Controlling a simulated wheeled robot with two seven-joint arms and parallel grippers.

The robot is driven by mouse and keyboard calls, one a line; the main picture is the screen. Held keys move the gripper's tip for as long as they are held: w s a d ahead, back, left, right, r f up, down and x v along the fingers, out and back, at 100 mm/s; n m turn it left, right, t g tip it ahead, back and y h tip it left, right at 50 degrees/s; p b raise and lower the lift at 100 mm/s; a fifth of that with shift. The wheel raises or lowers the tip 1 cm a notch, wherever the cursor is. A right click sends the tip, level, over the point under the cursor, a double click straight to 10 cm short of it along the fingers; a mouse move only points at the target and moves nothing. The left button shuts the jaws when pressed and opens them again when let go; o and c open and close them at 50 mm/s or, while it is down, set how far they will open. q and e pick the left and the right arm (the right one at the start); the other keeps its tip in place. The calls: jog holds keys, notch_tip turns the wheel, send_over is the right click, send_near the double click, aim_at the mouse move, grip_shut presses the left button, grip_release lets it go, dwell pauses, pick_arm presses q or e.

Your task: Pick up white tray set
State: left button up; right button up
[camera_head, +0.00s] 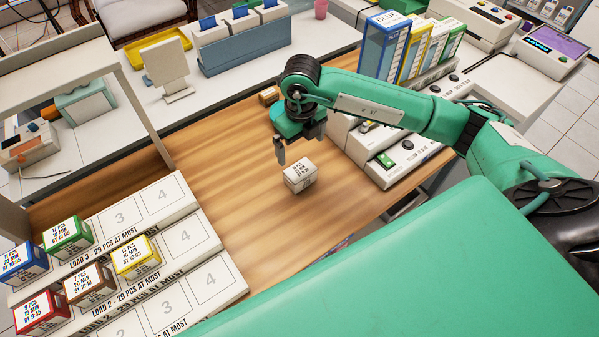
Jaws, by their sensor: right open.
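The white tray set (300,175) is a small white box with printed black text on top. It sits upright on the wooden table, near the middle of the camera_head view. My right gripper (297,146) is above and just behind it, pointing down. Its jaws are open and empty, and it looks apart from the box. One finger shows clearly at the left; the other is partly hidden under the gripper body. My left gripper is not in view.
White numbered racks (192,240) at left hold several coloured boxes. A small brown box (268,95) lies behind my gripper. White devices with buttons (395,160) stand close at right. Bare wood surrounds the white box, mostly to its left and front.

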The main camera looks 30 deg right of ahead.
aim_at(300, 169)
notch_tip(300, 169, down, 6)
jog(key=shift+f+p, duration=0.1)
jog(key=shift+p, duration=0.4)
jog(key=shift+f, duration=0.25)
notch_tip(300, 169, down, 4)
jog(key=shift+r+p, duration=0.2)
jog(key=shift+p, duration=0.85)
jog(key=shift+f, duration=0.55)
jog(key=c, duration=1.2)
jog(key=shift+r, duration=0.15)
